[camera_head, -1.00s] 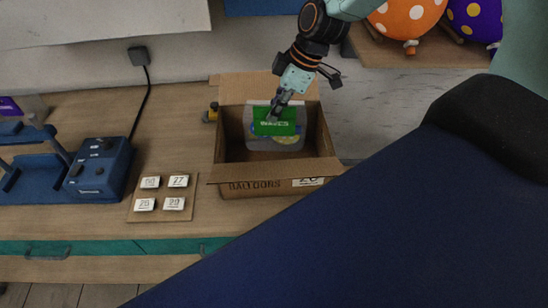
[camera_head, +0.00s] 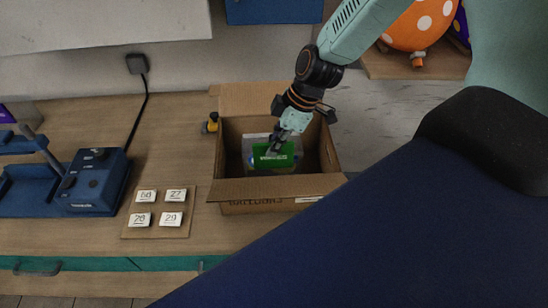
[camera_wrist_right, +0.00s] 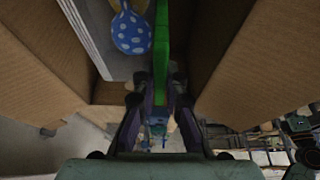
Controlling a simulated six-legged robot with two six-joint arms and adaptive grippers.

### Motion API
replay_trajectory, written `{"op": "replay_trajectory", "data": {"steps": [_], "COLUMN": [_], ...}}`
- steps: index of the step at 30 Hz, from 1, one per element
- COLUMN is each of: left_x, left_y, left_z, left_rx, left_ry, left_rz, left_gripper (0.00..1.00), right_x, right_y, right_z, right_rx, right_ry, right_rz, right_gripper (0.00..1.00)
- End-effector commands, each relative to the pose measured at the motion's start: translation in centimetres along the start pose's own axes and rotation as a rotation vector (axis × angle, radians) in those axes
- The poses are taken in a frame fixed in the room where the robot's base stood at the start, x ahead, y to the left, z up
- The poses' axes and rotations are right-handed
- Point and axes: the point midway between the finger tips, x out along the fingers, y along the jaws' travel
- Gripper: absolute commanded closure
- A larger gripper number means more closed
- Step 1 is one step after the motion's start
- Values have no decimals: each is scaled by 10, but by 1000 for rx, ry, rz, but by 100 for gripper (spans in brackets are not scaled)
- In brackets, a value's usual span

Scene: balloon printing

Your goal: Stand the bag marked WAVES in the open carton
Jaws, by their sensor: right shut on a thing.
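The bag marked WAVES (camera_head: 262,161) is a clear bag with a green header. It is inside the open carton (camera_head: 266,190), upright as far as I can tell. My right gripper (camera_head: 275,147) is shut on the green header from above, down in the carton's mouth. In the right wrist view the bag's green header (camera_wrist_right: 161,45) shows edge-on between the fingers (camera_wrist_right: 158,100), with a blue dotted balloon print (camera_wrist_right: 131,33) beside it. The carton walls (camera_wrist_right: 245,75) rise on both sides. Whether the bag touches the carton floor is hidden. My left gripper is not in view.
A board with number tiles (camera_head: 158,232) lies left of the carton. A blue machine (camera_head: 95,182) stands farther left. A yellow-and-black item (camera_head: 210,124) sits by the carton's back left corner. Dotted balloons (camera_head: 412,26) are on a shelf at upper right.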

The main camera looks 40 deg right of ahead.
Motion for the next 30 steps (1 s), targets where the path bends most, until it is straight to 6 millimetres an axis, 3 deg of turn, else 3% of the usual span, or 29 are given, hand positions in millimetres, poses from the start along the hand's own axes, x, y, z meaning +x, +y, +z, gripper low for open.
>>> {"op": "replay_trajectory", "data": {"steps": [9,24,25,30], "left_x": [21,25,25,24], "left_y": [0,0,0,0], "left_z": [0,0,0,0], "left_rx": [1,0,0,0], "left_ry": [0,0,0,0], "left_rz": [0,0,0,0], "left_gripper": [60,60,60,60], "right_x": [35,40,39,38], "right_y": [2,4,3,3], "right_z": [15,17,17,16], "right_rx": [0,-1,0,0], "right_ry": [-1,0,0,0], "right_rz": [0,1,0,1], "right_gripper": [100,100,88,73]}}
